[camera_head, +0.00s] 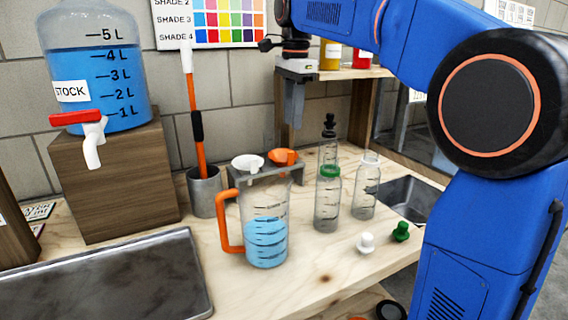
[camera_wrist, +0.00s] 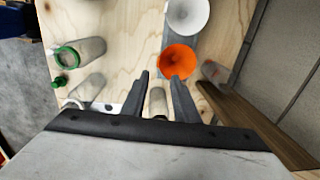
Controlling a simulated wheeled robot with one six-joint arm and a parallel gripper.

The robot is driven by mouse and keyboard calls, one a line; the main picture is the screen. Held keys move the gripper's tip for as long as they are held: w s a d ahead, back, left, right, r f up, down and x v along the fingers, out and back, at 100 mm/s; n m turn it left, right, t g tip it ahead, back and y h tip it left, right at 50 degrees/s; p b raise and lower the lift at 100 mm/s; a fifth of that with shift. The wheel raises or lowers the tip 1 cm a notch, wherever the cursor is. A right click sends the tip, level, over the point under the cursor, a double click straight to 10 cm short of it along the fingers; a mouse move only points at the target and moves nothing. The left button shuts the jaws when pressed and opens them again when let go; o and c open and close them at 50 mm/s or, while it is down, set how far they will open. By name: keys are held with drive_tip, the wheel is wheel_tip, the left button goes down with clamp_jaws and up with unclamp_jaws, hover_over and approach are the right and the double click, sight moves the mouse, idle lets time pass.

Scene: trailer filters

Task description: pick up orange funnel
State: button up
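The orange funnel (camera_head: 284,157) sits in a grey rack (camera_head: 262,176) behind the measuring jug, beside a white funnel (camera_head: 247,162). In the wrist view the orange funnel (camera_wrist: 177,60) lies just beyond the fingertips, mouth toward the camera, with the white funnel (camera_wrist: 188,14) beyond it. My gripper (camera_head: 292,124) points down above the orange funnel, apart from it in the head view. In the wrist view my gripper (camera_wrist: 160,76) has its two fingers spread, with nothing held between them. The funnel's lower part is hidden.
A jug of blue liquid with an orange handle (camera_head: 226,222) stands in front of the rack. Bottles (camera_head: 327,205) stand to the right, one with a green collar. A grey holder (camera_head: 205,194) with an orange-handled tool stands left. A wooden shelf (camera_head: 340,74) is behind my gripper.

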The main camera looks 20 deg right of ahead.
wheel_tip(320, 180, down, 5)
drive_tip(key=shift+w+r, duration=0.1)
drive_tip(key=shift+r, duration=0.1)
drive_tip(key=shift+a+f, duration=0.2)
drive_tip(key=shift+f, duration=2.55)
clamp_jaws()
